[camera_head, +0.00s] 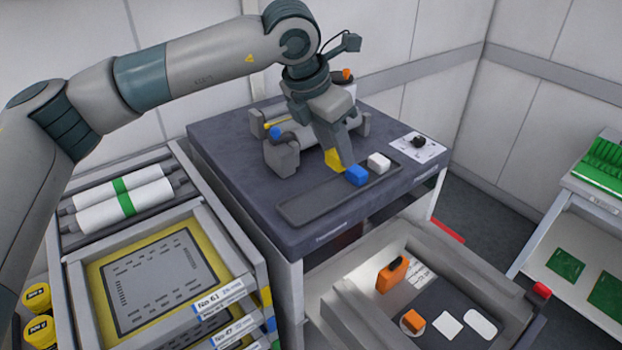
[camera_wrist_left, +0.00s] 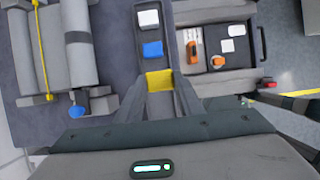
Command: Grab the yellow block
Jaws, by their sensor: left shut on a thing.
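The yellow block (camera_head: 334,159) is at my left gripper (camera_head: 342,158), above the dark tabletop in the head view, partly hidden by a finger. In the left wrist view the yellow block (camera_wrist_left: 160,81) sits between the two fingertips of my left gripper (camera_wrist_left: 161,84), which is shut on it. A blue block (camera_head: 357,175) and a white block (camera_head: 378,162) are in the shallow dark tray (camera_head: 300,209), close to the gripper. My right gripper is not in view.
A grey roller fixture (camera_head: 283,156) stands behind the gripper on the table. A white plate with a black knob (camera_head: 418,143) is at the table's right corner. An open drawer (camera_head: 345,320) below holds orange items. The tray's left part is empty.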

